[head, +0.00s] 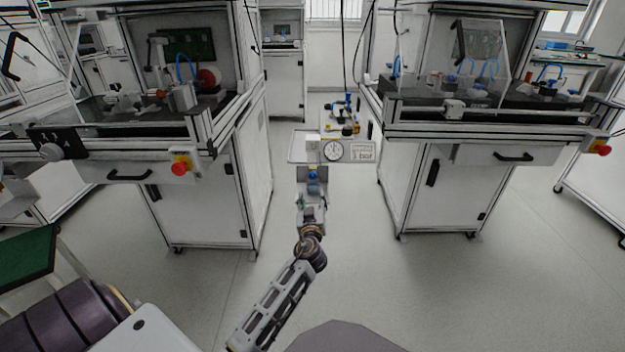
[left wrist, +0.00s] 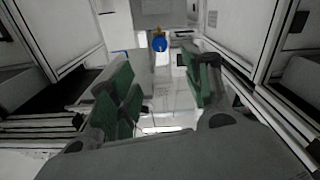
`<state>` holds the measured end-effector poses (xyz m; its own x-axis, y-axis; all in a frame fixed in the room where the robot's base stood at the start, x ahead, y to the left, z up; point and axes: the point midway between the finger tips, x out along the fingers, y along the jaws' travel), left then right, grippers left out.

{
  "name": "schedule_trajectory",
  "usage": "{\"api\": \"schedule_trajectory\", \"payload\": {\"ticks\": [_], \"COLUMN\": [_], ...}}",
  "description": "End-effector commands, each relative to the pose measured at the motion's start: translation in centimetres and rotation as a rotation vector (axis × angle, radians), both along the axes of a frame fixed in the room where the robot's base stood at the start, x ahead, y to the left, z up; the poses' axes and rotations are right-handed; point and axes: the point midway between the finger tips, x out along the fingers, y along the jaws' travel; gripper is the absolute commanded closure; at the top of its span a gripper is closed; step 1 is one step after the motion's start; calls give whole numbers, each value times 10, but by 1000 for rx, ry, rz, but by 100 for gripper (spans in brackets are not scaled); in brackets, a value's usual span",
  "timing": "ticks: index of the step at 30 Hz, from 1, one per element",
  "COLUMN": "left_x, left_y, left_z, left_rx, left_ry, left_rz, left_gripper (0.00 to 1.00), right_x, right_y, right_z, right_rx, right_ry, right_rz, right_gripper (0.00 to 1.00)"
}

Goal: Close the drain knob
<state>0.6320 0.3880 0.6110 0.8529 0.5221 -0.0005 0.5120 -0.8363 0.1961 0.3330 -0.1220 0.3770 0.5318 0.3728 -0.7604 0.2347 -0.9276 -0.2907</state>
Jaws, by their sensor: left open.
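A small blue knob (head: 313,174) shows in the head view below the gauge panel, just beyond my left gripper. It is probably the drain knob; its turned position is too small to tell. In the left wrist view a blue knob (left wrist: 159,44) with a yellow part above it lies ahead, between the lines of the fingers. My left gripper (head: 312,195) reaches forward from the bottom of the head view. In the left wrist view its green-padded fingers (left wrist: 160,78) are spread apart with nothing between them. The knob appears beyond the fingertips. My right gripper is not in view.
A round gauge (head: 333,150) and a label plate (head: 361,151) sit above the blue knob. Workstations with red stop buttons (head: 181,165) (head: 601,147) stand on both sides. The floor (head: 345,245) between them is clear.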

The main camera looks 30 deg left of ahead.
Motion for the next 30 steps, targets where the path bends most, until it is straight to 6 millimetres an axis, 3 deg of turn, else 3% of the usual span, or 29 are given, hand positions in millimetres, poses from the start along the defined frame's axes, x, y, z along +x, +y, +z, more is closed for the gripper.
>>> {"api": "schedule_trajectory", "payload": {"ticks": [30], "left_x": [75], "left_y": [46], "left_z": [0], "left_rx": [2], "left_ry": [-1], "left_rz": [-1], "left_gripper": [51], "right_x": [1], "right_y": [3], "right_z": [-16], "right_rx": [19], "right_ry": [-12], "right_rz": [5], "right_gripper": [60]}}
